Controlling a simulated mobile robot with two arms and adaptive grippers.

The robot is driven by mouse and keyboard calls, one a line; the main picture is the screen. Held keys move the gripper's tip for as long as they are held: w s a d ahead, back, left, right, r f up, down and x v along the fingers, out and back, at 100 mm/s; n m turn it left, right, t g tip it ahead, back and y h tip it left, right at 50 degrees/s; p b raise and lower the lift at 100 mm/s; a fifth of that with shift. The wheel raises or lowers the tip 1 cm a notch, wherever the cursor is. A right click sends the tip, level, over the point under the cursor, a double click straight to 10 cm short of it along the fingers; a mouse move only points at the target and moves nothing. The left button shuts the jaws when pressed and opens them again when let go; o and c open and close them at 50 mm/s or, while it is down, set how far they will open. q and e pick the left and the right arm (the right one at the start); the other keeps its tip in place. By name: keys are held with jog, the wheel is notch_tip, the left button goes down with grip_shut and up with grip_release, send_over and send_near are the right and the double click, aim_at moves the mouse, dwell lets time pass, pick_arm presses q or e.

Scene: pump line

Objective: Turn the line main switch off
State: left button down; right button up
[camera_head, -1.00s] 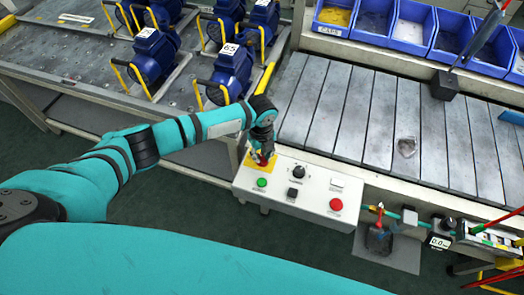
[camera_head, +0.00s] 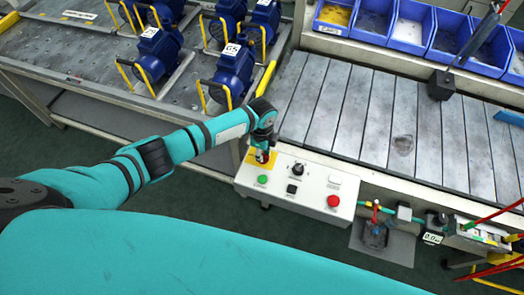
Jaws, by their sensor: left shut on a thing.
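The control box (camera_head: 312,205) is a light grey panel at the front edge of the conveyor in the head view. Its main switch (camera_head: 263,157) has a red handle on a yellow plate at the upper left corner. My left gripper (camera_head: 262,149) points down over the yellow plate and is shut on the red switch handle, which it mostly hides. The handle's exact angle cannot be told. My right gripper is not in view.
The box also carries a green button (camera_head: 262,179), a black knob (camera_head: 297,169), a black switch (camera_head: 291,189) and a red button (camera_head: 333,201). Blue pumps (camera_head: 233,70) stand on the left table. The slatted conveyor (camera_head: 355,110) lies behind the box.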

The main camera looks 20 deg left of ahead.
pick_arm(q)
jog(key=shift+w+a+r, duration=0.1)
jog(key=shift+w, duration=0.05)
dwell(0.3)
jog(key=c, duration=1.3)
grip_release()
notch_tip(320, 180, up, 12)
jog(key=shift+f, duration=0.1)
